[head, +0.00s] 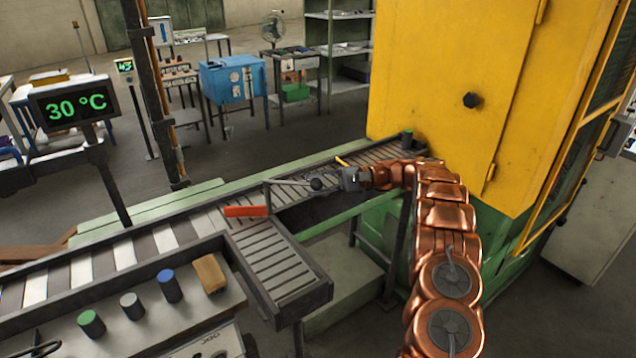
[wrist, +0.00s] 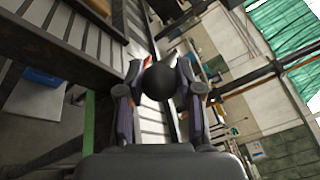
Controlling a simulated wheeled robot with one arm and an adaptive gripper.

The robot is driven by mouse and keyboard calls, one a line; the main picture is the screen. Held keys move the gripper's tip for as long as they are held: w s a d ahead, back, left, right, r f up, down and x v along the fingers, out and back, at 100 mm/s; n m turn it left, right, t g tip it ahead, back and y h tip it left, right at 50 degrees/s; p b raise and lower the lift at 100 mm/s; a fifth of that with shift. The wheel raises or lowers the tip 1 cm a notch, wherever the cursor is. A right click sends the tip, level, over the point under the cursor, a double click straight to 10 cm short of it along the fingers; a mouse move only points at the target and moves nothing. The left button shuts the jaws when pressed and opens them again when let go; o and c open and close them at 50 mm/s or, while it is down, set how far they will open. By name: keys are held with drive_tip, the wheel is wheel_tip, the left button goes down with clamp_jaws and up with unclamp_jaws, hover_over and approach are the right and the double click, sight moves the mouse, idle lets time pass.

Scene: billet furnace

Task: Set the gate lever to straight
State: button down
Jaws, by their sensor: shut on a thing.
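The gate lever is a thin grey rod (head: 290,182) with a black ball knob (head: 316,184) at its end. Its rod runs left from the knob and bends down towards an orange gate plate (head: 246,211). The plate stands where the roller conveyor (head: 130,250) meets a side branch (head: 275,258); I cannot tell its exact angle. My gripper (head: 330,183) is at the knob above the conveyor. In the wrist view the black knob (wrist: 160,80) sits between the fingers of my gripper (wrist: 160,92), which is shut on it. The knob hides part of the rod there.
A yellow machine (head: 460,100) stands at the right behind the conveyor. A dark post (head: 150,90) rises behind the conveyor.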

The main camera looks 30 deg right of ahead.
drive_tip(key=shift+f, duration=0.1)
idle(0.3)
drive_tip(key=c, duration=0.7)
unclamp_jaws()
drive_tip(key=shift+c, duration=0.2)
wheel_tip(320, 180, up, 10)
drive_tip(key=shift+r, duration=0.1)
